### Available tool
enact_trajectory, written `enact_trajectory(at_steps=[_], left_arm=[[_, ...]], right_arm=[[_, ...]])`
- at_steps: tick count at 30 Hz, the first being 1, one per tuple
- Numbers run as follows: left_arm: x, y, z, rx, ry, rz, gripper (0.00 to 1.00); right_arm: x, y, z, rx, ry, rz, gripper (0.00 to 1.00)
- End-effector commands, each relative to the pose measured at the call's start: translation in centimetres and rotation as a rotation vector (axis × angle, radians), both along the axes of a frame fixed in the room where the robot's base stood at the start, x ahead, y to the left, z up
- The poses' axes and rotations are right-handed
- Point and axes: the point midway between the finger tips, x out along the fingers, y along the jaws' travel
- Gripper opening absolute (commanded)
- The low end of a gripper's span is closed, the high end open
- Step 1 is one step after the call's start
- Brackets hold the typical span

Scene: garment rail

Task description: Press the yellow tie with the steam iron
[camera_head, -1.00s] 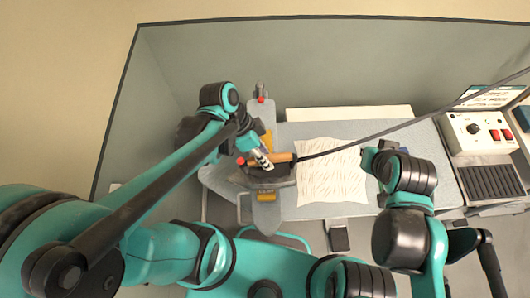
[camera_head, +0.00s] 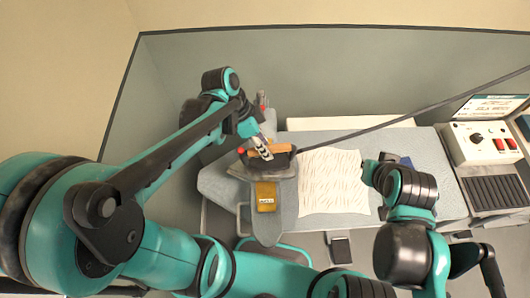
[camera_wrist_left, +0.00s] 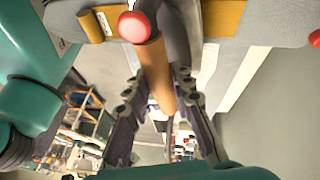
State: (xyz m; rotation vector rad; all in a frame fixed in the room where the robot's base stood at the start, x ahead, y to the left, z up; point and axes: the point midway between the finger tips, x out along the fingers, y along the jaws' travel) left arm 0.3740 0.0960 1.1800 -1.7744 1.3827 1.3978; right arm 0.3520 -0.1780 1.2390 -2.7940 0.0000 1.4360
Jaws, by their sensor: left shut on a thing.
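The yellow tie (camera_head: 265,197) lies along a narrow grey padded board; its near part shows below the iron. The dark steam iron (camera_head: 284,167) with a wooden handle sits over the tie's farther part; I cannot tell whether its sole touches it. My left gripper (camera_head: 263,150) is shut on that handle. In the left wrist view, the fingers (camera_wrist_left: 162,98) flank the wooden handle (camera_wrist_left: 156,68), which has a red knob, and yellow tie cloth (camera_wrist_left: 94,24) shows on both sides of the iron. My right gripper (camera_head: 374,168) is beside the patterned cloth; its jaws are not clear.
A white patterned cloth (camera_head: 332,183) lies on the grey table (camera_head: 440,170) right of the iron. The dark cord (camera_head: 400,116) runs from the iron to the upper right. A control box (camera_head: 482,143) with red switches stands at right. Grey partition walls (camera_head: 330,70) enclose the back.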

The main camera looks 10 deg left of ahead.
Motion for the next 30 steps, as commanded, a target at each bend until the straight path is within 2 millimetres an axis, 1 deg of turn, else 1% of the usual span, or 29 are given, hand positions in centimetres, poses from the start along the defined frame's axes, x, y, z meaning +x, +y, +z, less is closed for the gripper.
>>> enact_trajectory(at_steps=[3, 14, 24, 30], left_arm=[[1.0, 0.3, -0.2, 0.001, -0.002, 0.002, 0.0], [2.3, 0.8, -0.2, 0.004, -0.003, 0.002, 0.0], [4.7, 1.4, 0.0, 0.004, -0.002, 0.002, 0.0], [5.3, 1.6, 0.1, 0.002, -0.002, 0.002, 0.0]], right_arm=[[0.0, 0.0, -0.4, 0.0, 0.0, 0.0, 0.0], [0.0, 0.0, -0.7, 0.0, 0.0, 0.0, 0.0], [0.0, 0.0, -1.2, 0.0, 0.0, 0.0, 0.0], [0.0, 0.0, -1.3, 0.0, 0.0, 0.0, 0.0]])
